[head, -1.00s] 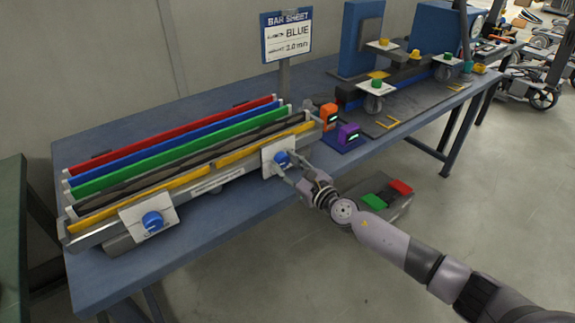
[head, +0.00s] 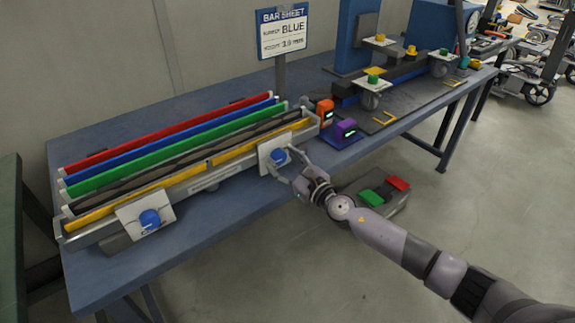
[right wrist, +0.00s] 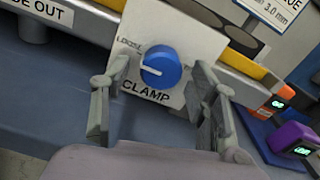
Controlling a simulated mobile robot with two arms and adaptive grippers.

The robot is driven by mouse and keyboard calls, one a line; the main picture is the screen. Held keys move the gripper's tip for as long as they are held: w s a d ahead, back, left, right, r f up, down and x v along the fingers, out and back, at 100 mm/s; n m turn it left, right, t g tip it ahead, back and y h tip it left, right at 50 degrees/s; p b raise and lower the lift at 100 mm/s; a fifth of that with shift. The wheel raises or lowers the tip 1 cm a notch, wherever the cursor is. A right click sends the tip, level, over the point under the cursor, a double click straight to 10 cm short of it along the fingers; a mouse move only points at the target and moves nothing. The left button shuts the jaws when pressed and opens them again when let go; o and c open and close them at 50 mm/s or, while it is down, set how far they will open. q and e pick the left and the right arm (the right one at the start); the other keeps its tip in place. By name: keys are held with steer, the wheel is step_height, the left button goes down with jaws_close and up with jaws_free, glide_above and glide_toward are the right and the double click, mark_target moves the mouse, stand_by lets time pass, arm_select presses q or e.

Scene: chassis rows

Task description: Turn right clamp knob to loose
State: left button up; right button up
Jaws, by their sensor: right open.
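The right clamp knob (head: 279,157) is a round blue knob on a white plate (right wrist: 205,45) at the right end of the bar rack. In the right wrist view the blue knob (right wrist: 163,63) has a white mark pointing left and slightly up, below the small word LOOSE (right wrist: 128,45). CLAMP is printed under it. My right gripper (head: 281,161) is open, with one finger on each side of the knob. In the right wrist view, gaps show between the fingers (right wrist: 160,68) and the knob. My left gripper is not in view.
The left clamp's blue knob (head: 150,219) is at the rack's other end. Red, blue, green, dark and yellow bars lie in the rack (head: 205,182). An orange device (head: 325,113) and a purple device (head: 344,129) stand to the right. A sign (head: 284,34) reads BLUE.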

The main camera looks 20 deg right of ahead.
steer(key=v, duration=1.2)
